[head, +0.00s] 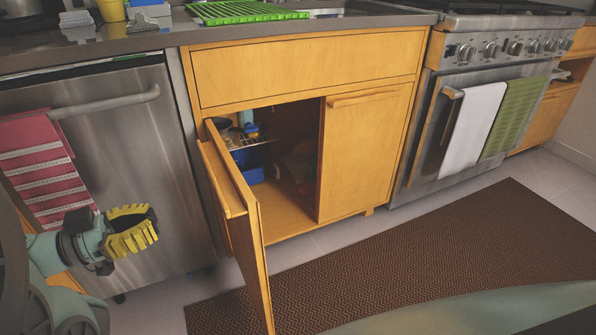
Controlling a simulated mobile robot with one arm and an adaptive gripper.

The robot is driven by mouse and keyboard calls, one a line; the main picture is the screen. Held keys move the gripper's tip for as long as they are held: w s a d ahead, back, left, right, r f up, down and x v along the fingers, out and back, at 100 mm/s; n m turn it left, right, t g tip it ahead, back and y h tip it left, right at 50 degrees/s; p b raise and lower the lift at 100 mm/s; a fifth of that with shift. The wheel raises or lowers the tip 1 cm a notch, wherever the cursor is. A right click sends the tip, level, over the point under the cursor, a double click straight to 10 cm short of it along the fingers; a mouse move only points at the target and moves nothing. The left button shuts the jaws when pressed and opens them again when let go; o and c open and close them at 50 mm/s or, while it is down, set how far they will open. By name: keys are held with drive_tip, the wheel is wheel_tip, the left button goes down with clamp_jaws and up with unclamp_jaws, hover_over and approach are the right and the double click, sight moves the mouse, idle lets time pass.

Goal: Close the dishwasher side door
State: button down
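The dishwasher side door (251,232) is the left wooden door of the sink cabinet. It stands wide open, swung out toward me from its hinge edge beside the dishwasher (135,130). Its handle bar (224,185) is on the face turned to the left. The right cabinet door (362,150) is shut. My gripper (132,230), with yellow toothed fingers, is in front of the dishwasher, to the left of the open door and apart from it in the picture. Its fingers overlap in this view, so I cannot tell their opening. I see nothing held.
Inside the cabinet are a blue bin (247,165) and a wire rack (250,142). A red towel (42,165) hangs on the dishwasher handle. A brown mat (420,260) covers the floor in front. The oven (440,130) stands at the right.

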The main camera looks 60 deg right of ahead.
drive_tip(key=shift+p+x, duration=1.1)
drive_tip(key=shift+p, duration=0.65)
approach(242, 194)
drive_tip(key=x, duration=0.3)
drive_tip(key=shift+s+d, duration=0.35)
drive_tip(key=shift+d, duration=0.2)
